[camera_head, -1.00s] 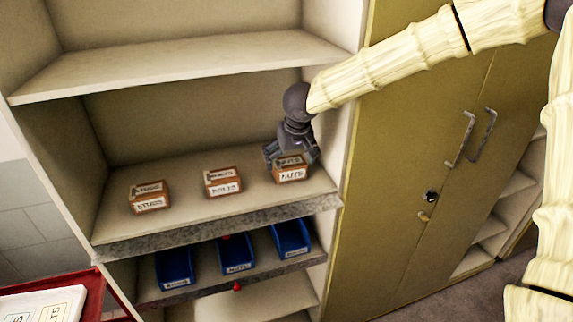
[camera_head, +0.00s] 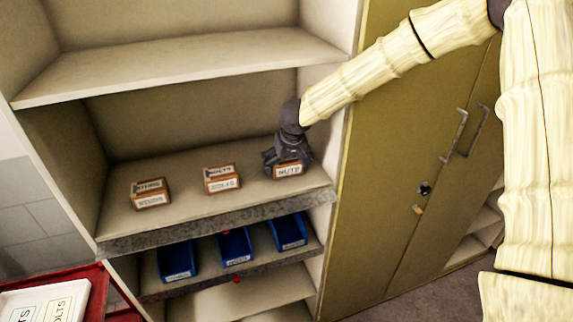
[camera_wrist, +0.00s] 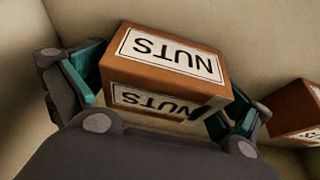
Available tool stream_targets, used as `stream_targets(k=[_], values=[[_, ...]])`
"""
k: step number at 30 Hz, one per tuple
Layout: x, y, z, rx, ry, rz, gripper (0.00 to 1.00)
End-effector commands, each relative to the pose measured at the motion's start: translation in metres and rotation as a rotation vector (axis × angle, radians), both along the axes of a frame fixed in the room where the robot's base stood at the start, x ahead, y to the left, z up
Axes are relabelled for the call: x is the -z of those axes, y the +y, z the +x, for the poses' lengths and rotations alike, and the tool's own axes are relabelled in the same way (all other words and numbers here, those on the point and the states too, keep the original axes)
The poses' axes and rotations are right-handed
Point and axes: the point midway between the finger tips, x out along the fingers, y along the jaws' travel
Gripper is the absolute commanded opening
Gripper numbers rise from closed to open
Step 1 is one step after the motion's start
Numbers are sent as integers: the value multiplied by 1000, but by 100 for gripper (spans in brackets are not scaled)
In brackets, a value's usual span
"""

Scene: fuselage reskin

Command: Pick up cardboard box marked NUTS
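The brown cardboard box marked NUTS (camera_head: 289,171) stands at the right end of the middle shelf. My gripper (camera_head: 287,160) is over it from above and covers most of its top. In the wrist view, the NUTS box (camera_wrist: 165,72) lies between the two spread fingers of my gripper (camera_wrist: 160,95), with a teal pad close to each side. The fingers look open; whether the pads touch the box is hard to tell. The box still appears to rest on the shelf.
The BOLTS box (camera_head: 222,180) and another labelled box (camera_head: 150,195) stand to the left on the same shelf. Blue bins (camera_head: 235,247) sit on the shelf below. The upper shelf (camera_head: 180,65) is empty. A yellow-green cabinet (camera_head: 400,170) stands to the right.

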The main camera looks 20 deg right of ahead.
Motion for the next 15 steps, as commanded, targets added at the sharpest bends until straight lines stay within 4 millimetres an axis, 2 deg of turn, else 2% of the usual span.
stream_targets(k=[1, 8, 15], values=[[0, 0, 0, 0, 0, 0, 89], [0, 0, 0, 0, 0, 0, 47], [-1, 0, 0, 0, -1, 0, 45]])
